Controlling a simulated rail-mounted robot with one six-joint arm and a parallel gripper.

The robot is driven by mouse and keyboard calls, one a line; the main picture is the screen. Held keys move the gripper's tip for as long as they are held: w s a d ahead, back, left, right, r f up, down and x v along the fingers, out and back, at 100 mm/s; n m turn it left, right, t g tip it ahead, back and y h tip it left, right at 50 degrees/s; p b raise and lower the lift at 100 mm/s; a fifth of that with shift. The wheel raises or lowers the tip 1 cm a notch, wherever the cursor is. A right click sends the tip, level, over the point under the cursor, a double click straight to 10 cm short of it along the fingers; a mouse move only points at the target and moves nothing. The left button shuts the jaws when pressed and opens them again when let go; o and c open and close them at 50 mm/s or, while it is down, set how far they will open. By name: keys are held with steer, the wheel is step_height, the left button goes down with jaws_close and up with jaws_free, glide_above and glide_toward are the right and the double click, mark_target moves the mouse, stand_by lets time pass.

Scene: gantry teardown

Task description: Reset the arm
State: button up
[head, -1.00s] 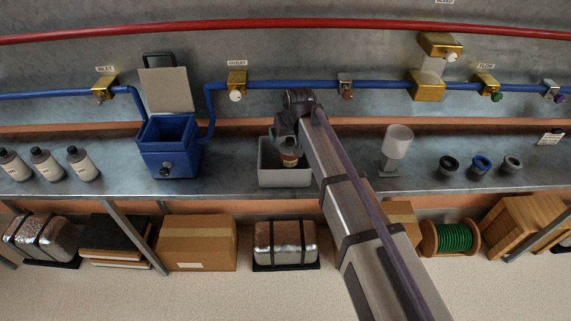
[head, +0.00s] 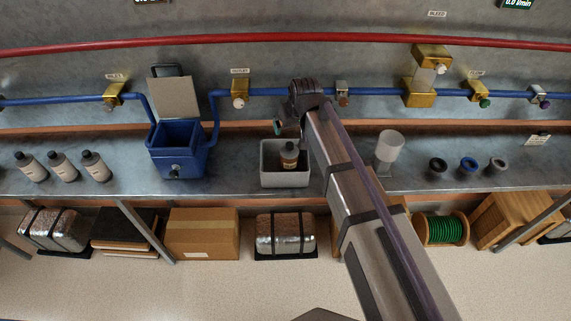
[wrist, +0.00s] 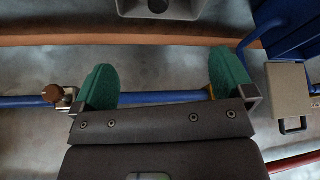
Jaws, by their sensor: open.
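My arm reaches from the lower right up to the bench in the head view. My gripper (head: 278,127) hangs just above the grey bin (head: 270,178), mostly hidden behind my own wrist. In the wrist view my gripper (wrist: 165,82) shows two green fingertips spread wide apart with nothing between them. A brown bottle (head: 289,155) with a pale label stands in the bin, apart from the gripper. The bin also shows at the top of the wrist view (wrist: 190,10), with a dark round shape in it.
A blue box (head: 177,160) with a raised lid stands left of the bin. A blue pipe (head: 262,92) with several valves runs along the wall behind, below a red pipe (head: 250,41). A frosted cup (head: 390,147) stands to the right. Several bottles (head: 62,166) stand at the left.

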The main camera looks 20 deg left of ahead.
steer(key=s+d+m+g+h, duration=0.1)
steer(key=s+d, duration=0.4)
steer(key=d, duration=0.7)
steer(key=s+d+f+m+g+h, duration=0.1)
steer(key=s+d+m, duration=0.3)
steer(key=d, duration=0.9)
steer(key=s+d+m+g, duration=0.1)
steer(key=s+d+m, duration=0.1)
steer(key=s+d, duration=0.5)
steer(key=d, duration=0.5)
steer(key=shift+s+d+f+m+h, duration=0.15)
steer(key=shift+d+f+m+h, duration=0.15)
steer(key=shift+d+h, duration=0.1)
